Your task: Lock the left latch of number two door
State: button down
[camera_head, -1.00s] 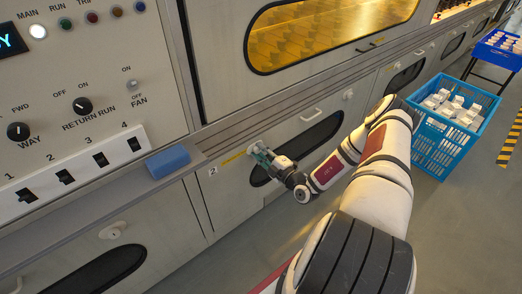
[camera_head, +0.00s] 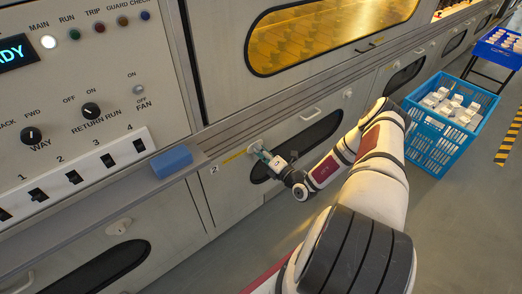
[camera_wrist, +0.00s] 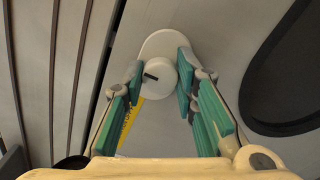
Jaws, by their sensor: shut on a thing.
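The number two door (camera_head: 225,205) is a pale lower panel marked with a small "2" label and a dark oval window. Its left latch (camera_wrist: 158,75) is a round white knob with a dark slot on a pale rounded plate, seen in the wrist view. In the head view the latch (camera_head: 256,146) is partly covered by my gripper. My gripper (camera_head: 262,153) is at the latch; in the wrist view its green-padded fingers (camera_wrist: 163,80) stand on both sides of the knob, shut on it. The right latch (camera_head: 347,93) of this door shows beyond, with a handle (camera_head: 311,113) between.
A blue block (camera_head: 171,160) lies on the ledge (camera_head: 110,190) above the doors. A control panel (camera_head: 75,100) with switches is at left. A blue crate (camera_head: 450,145) of white boxes stands on the floor at right. The floor in front of the doors is clear.

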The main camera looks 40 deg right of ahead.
jog(key=shift+n, duration=0.3)
jog(key=c, duration=1.3)
grip_release()
jog(key=s, duration=1.2)
jog(key=shift+d, duration=0.25)
